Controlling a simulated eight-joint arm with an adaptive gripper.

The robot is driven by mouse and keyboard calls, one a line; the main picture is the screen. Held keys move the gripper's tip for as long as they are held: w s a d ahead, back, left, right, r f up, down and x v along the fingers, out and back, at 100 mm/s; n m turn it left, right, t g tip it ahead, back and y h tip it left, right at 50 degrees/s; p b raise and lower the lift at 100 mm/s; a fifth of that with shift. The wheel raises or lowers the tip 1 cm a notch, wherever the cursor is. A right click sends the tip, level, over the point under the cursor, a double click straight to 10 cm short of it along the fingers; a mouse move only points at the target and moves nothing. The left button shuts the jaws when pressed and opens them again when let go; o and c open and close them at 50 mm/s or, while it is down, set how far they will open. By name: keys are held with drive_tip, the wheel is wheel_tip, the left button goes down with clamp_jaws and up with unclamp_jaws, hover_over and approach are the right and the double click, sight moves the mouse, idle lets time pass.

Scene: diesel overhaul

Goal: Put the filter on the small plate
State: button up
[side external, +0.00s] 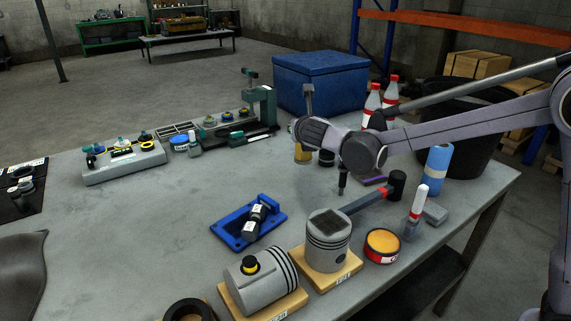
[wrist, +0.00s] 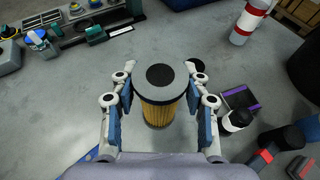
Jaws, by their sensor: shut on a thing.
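The filter (wrist: 159,104) is an upright yellow pleated cylinder with a dark grey cap. In the wrist view it stands between the two blue-padded fingers of my gripper (wrist: 160,88), which are shut on it from both sides. In the side view a yellow part of the filter (side external: 302,154) shows below my wrist, near the back of the table. Its base is too hidden to tell whether it touches the table. I cannot tell which item is the small plate; two labelled wooden plates, a left one (side external: 292,301) and a right one (side external: 324,281), carry grey pistons at the front.
A blue fixture (side external: 226,233) lies mid-table, with a hammer (side external: 370,200) and an orange-topped tin (side external: 382,245) to its right. Red-and-white bottles (side external: 372,103) and a blue crate (side external: 318,82) stand behind. A grey valve block (side external: 124,163) is at left. The left-centre tabletop is clear.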

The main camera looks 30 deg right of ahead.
drive_tip(key=s+d+m+g+h, duration=0.2)
drive_tip(key=s+d, duration=0.1)
drive_tip(key=d, duration=0.8)
drive_tip(key=s+d+m+g+h, duration=0.2)
drive_tip(key=d+m, duration=0.1)
drive_tip(key=d, duration=0.9)
drive_tip(key=shift+s+a+f, duration=0.1)
drive_tip(key=shift+s+f, duration=0.05)
drive_tip(key=shift+f, duration=4.7)
drive_tip(key=shift+f, duration=0.2)
drive_tip(key=o, duration=1.2)
drive_tip(key=shift+r, duration=0.1)
